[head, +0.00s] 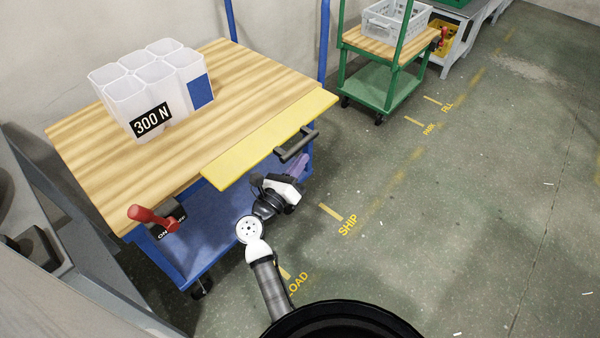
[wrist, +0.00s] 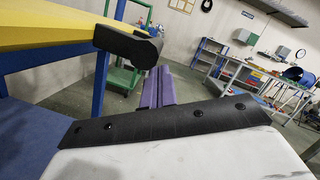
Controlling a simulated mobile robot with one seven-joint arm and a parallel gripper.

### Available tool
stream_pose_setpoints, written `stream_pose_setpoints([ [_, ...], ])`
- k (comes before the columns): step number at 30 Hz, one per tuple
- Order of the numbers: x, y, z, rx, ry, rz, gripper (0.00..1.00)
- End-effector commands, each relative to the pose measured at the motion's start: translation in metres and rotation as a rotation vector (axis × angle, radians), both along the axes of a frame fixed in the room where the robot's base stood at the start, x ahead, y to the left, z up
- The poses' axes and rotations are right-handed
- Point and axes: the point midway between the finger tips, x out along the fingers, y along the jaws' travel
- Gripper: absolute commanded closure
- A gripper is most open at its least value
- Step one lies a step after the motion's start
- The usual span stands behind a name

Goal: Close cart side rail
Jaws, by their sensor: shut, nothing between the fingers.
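The blue-framed cart (head: 228,62) has a wooden top and stands left of centre in the head view. Its yellow side rail (head: 265,140) runs along the near right edge of the top and sticks out from it. A dark bar handle (head: 296,144) is fixed to the rail's outer edge. In the wrist view the yellow rail (wrist: 50,32) and the handle's end (wrist: 128,45) are close at upper left. My gripper (head: 297,168), with purple fingers, is shut and empty. It is below the handle and apart from it. The fingers (wrist: 158,78) also show in the wrist view, beyond the handle's end.
White bins marked "300 N" (head: 126,97) stand on the cart top. A red lever (head: 150,215) is at the cart's near left corner. A green cart (head: 372,82) with a grey crate (head: 385,22) stands behind. The floor (head: 450,210) to the right is clear.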

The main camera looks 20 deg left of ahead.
Motion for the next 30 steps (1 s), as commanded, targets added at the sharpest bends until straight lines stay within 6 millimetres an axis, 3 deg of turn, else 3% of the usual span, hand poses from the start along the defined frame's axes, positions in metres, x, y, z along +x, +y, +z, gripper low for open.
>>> stream_pose_setpoints([
  [30,0.001,0.006,0.018,-0.07,0.026,-0.002,1.0],
])
